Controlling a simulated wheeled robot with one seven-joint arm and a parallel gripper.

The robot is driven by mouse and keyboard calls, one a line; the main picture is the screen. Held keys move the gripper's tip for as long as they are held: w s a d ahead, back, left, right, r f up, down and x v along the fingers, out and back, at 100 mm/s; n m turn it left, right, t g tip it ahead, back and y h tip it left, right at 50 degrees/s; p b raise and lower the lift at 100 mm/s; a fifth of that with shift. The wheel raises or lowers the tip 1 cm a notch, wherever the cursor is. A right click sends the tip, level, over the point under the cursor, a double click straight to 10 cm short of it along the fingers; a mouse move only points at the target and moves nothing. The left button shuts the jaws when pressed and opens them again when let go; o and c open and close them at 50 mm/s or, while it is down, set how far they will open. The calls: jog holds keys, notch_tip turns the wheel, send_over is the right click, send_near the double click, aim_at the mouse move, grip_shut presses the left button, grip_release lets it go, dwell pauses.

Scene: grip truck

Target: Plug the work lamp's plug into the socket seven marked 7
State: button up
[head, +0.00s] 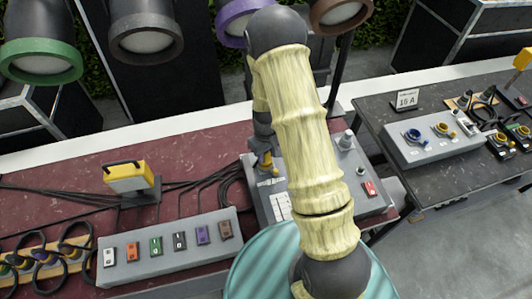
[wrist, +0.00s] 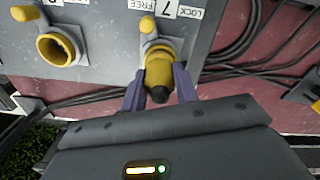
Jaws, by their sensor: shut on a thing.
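In the wrist view, my gripper (wrist: 160,76) is shut on a yellow plug (wrist: 159,62) with a dark rear end. The plug lies against the socket marked 7 on a grey panel (wrist: 105,55); its front meets the socket, but I cannot tell how deep it sits. The label 7 (wrist: 168,12) stands above it, with FREE and LOCK printed beside. In the head view, my arm covers much of the grey box (head: 375,203), and the gripper (head: 264,163) shows only in part at the box's left side. A yellow work lamp (head: 128,177) stands on the red table.
In the wrist view, an empty yellow-rimmed socket (wrist: 55,48) is left of the plug, and black cables (wrist: 232,45) run at right. In the head view, a switch box (head: 170,247) is at the front left. A dark table (head: 440,185) with another socket box (head: 432,138) is at right.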

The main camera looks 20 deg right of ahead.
jog(key=shift+f, duration=0.3)
jog(key=o, duration=1.5)
jog(key=shift+c, duration=0.2)
jog(key=shift+r, duration=0.1)
jog(key=shift+r+p, duration=1.6)
jog(key=shift+r, duration=0.85)
jog(key=shift+r, duration=0.1)
